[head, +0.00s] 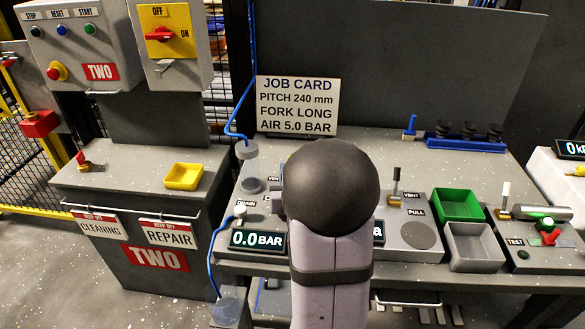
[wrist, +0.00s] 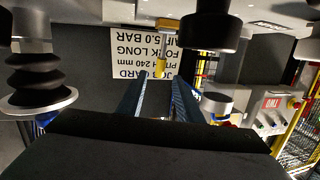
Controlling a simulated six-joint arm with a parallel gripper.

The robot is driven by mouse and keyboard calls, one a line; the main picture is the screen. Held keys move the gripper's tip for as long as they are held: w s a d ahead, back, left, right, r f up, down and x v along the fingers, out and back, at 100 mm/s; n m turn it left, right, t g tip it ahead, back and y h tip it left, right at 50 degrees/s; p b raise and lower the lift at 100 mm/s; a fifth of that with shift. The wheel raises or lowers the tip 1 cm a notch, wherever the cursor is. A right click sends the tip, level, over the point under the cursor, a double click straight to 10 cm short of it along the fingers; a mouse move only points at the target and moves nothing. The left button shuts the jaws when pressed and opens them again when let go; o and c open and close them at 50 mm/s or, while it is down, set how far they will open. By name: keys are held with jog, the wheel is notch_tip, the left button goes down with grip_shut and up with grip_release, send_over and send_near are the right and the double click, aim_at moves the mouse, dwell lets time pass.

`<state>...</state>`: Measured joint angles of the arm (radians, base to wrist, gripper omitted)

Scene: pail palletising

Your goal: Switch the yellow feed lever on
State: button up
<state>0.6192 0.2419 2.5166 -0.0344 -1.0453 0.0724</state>
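The yellow lever (wrist: 161,68) shows in the wrist view, which is upside down. In the head view my own arm covers the lever and the gripper. Whether the lever stands at on or off cannot be read.
A black bellows cup (wrist: 40,75) and a black knob-like cylinder (wrist: 205,25) stand close around the gripper. The job card (head: 298,105) stands behind. The clear jar (head: 250,170) and pressure display (head: 258,240) are left of my arm; green (head: 459,205) and grey (head: 473,247) bins are right.

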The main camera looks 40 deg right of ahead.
jog(key=shift+s+a, duration=0.2)
jog(key=shift+s, duration=0.1)
jog(key=shift+c, duration=0.5)
